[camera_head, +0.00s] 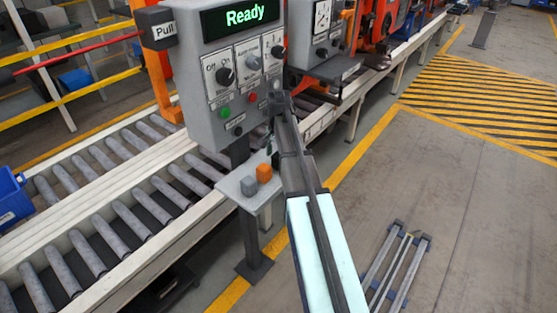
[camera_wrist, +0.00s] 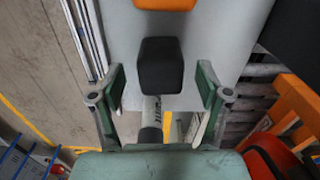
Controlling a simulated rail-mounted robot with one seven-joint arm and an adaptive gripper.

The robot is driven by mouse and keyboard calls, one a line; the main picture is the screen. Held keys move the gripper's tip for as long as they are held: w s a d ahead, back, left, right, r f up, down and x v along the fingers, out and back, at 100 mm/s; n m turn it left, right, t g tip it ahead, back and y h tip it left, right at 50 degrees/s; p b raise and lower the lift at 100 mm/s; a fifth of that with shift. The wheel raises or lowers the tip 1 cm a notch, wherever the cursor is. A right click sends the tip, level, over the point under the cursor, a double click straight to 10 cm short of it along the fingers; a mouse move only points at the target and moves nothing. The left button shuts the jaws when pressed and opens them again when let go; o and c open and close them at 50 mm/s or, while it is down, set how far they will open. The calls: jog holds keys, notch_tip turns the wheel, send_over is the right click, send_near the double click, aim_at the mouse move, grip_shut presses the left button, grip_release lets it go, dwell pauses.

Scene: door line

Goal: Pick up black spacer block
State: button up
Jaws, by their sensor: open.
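The black spacer block (camera_wrist: 160,65) stands on a small light-grey stand (camera_wrist: 222,40) in the wrist view. My gripper (camera_wrist: 161,84) is open, with one green-padded finger to the left of the block and one to the right. There is a clear gap on both sides, and neither finger touches it. In the head view my arm reaches over the right side of the stand (camera_head: 243,201). The black block cannot be made out there, and my gripper is mostly hidden by the arm.
An orange block (camera_head: 264,172) and a grey block (camera_head: 249,186) sit on the stand. A control box (camera_head: 225,75) reading "Ready" rises just behind it. A roller conveyor (camera_head: 110,205) runs along the left. A blue bin (camera_head: 12,198) is at the left edge.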

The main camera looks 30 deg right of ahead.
jog(key=shift+f+p, duration=0.5)
jog(key=shift+f, duration=1.15)
jog(key=c, duration=1.3)
jog(key=shift+o, duration=0.2)
jog(key=shift+r, duration=0.1)
